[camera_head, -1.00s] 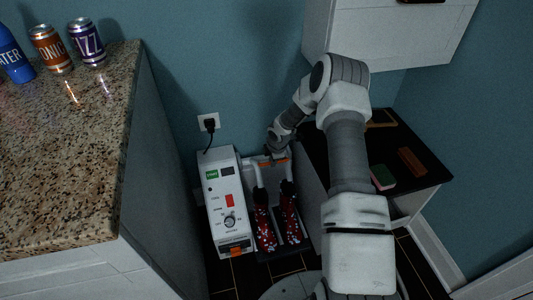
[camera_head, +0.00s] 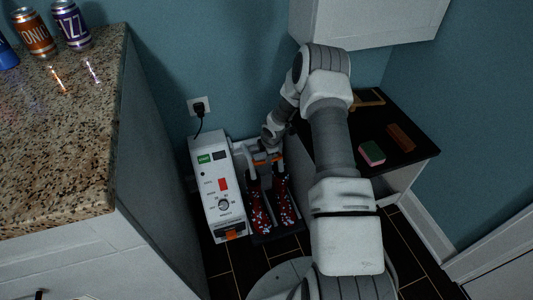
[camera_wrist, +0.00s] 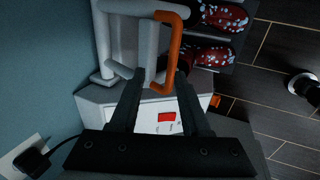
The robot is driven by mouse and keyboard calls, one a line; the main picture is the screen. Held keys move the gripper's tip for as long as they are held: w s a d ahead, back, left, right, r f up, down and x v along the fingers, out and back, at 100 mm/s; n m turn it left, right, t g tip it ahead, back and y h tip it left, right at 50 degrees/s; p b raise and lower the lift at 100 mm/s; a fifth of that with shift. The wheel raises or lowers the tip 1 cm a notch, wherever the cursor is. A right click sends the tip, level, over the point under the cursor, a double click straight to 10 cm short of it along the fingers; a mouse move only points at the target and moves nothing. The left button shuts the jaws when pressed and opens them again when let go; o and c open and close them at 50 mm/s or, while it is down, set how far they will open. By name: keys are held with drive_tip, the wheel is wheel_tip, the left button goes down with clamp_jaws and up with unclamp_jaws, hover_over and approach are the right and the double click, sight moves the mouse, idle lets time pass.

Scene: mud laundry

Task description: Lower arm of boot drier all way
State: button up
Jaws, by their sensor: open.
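The boot drier (camera_head: 210,178) is a white box with a dial and red switch, on the floor against the wall in the head view. Its arm is a frame of pale tubes (camera_wrist: 103,45) with an orange handle (camera_wrist: 174,52) in the wrist view. The arm appears raised behind the boots. My gripper (camera_wrist: 158,76) is open, its dark fingers on either side of a tube and the lower end of the orange handle. I cannot tell whether they touch. In the head view my gripper (camera_head: 258,178) partly hides the tubes.
Red patterned boots (camera_head: 285,208) stand on the drier's base. A granite counter (camera_head: 60,130) is at left. A black-topped table (camera_head: 385,125) with a sponge (camera_head: 371,153) and a brown block (camera_head: 400,137) is at right. A plug sits in the wall outlet (camera_head: 199,105).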

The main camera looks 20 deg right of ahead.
drive_tip(key=p+v, duration=0.6)
drive_tip(key=v, duration=1.1)
drive_tip(key=shift+s+r, duration=0.1)
